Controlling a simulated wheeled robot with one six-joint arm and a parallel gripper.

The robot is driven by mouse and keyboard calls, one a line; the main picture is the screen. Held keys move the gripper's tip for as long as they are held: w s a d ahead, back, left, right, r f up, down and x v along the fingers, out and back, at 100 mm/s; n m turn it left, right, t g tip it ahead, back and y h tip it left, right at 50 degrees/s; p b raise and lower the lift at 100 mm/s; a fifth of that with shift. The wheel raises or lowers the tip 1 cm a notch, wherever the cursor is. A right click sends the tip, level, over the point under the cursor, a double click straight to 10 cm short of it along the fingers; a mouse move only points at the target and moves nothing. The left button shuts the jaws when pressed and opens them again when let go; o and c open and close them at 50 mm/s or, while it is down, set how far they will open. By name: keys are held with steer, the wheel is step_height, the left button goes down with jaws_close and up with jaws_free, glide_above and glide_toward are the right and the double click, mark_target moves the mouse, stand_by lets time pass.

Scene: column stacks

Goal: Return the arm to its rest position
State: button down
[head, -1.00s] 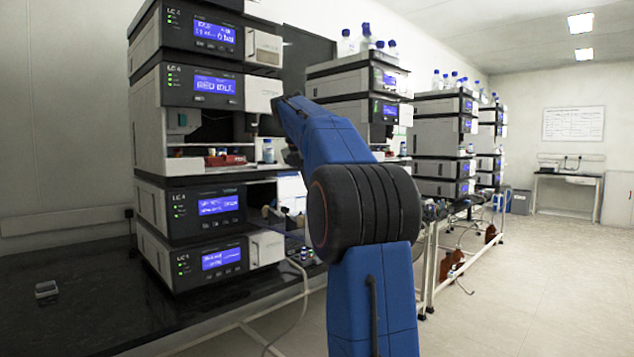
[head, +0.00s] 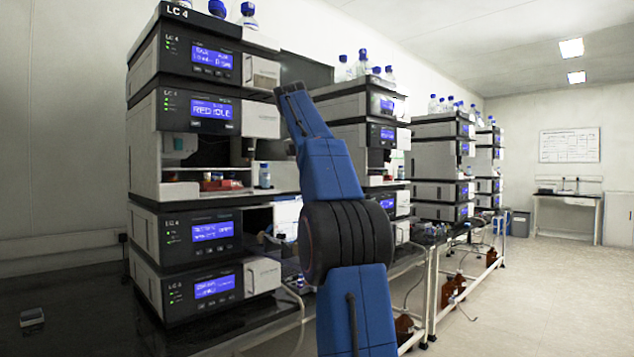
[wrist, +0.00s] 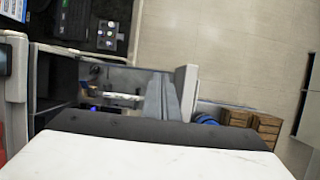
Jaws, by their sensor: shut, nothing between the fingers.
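My blue arm with its dark ribbed joint rises through the middle of the head view, its upper link leaning left in front of the instrument stacks. My gripper's fingers are hidden in the head view. In the wrist view my gripper (wrist: 165,88) shows as grey fingers beyond its dark and white housing. The fingers are shut with nothing between them. The nearest column stack (head: 192,243), labelled LC 4, stands left of my arm, with lit blue screens.
A black bench (head: 60,285) carries the near stack and a small grey object (head: 32,317). More stacks (head: 438,155) topped with bottles run back along the wall. Brown bottles (head: 452,288) sit low on the rack. The floor (head: 540,290) at right is clear.

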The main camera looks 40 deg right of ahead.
steer(key=shift+d+r, duration=0.3)
steer(key=shift+r, duration=0.15)
steer(key=s+a+f+m+t+y, duration=0.1)
steer(key=s+a+f+m+t, duration=0.1)
steer(key=s+a+f+m, duration=0.65)
steer(key=s+a+f+t+y, duration=0.1)
steer(key=a+f, duration=0.5)
steer(key=a, duration=0.7)
steer(key=s+a+f+m, duration=0.3)
steer(key=s+f, duration=0.3)
steer(key=f, duration=0.4)
steer(key=s+a+f+m+t+y, duration=0.1)
steer(key=s+a+f+m, duration=0.2)
steer(key=s+a+f, duration=0.3)
steer(key=s+a+f+m+y, duration=0.1)
steer(key=s+a+f+m, duration=0.3)
steer(key=s+f, duration=0.4)
step_height(320, 180, down, 7)
steer(key=shift+a+r+t, duration=0.1)
steer(key=shift+a+t, duration=0.2)
steer(key=shift+t, duration=0.1)
steer(key=shift+s, duration=0.1)
